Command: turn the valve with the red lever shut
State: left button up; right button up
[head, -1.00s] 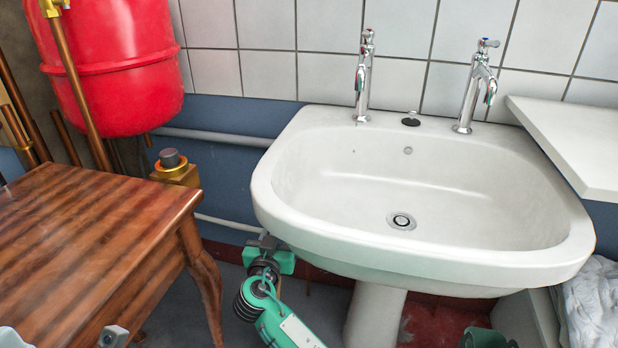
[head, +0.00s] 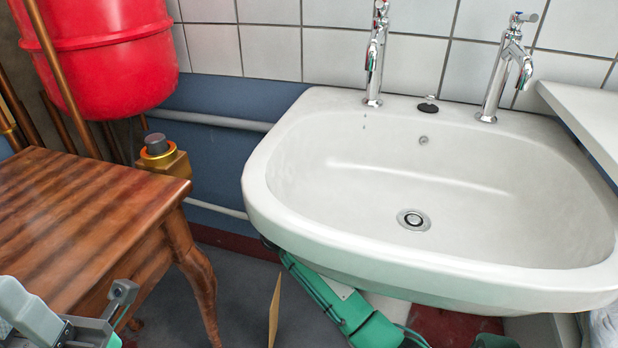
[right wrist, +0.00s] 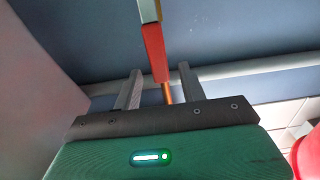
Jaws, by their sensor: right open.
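The red lever (right wrist: 154,52) shows in the right wrist view as a flat red bar, with a pale piece at its upper end. My right gripper (right wrist: 160,68) is open, and in this picture the lever lies between its two fingers, nearer the left one. I cannot tell whether either finger touches it. The valve body is not clearly visible. In the head view my green right arm reaches under the sink, which hides its gripper and the lever. My left gripper (head: 95,325) is partly in view at the lower left, beside the wooden table; its opening is unclear.
The white sink (head: 290,235) overhangs my right arm. A wooden table (head: 80,220) stands left, with a brass fitting with a dark cap (head: 160,155) behind it and a red tank (head: 95,50) above. Grey pipes (head: 210,121) run along the blue wall. A thin tan piece (head: 275,310) stands near the floor.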

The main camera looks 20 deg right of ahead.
jog(key=shift+b+x, duration=0.3)
jog(key=shift+x, duration=1.5)
grip_shut()
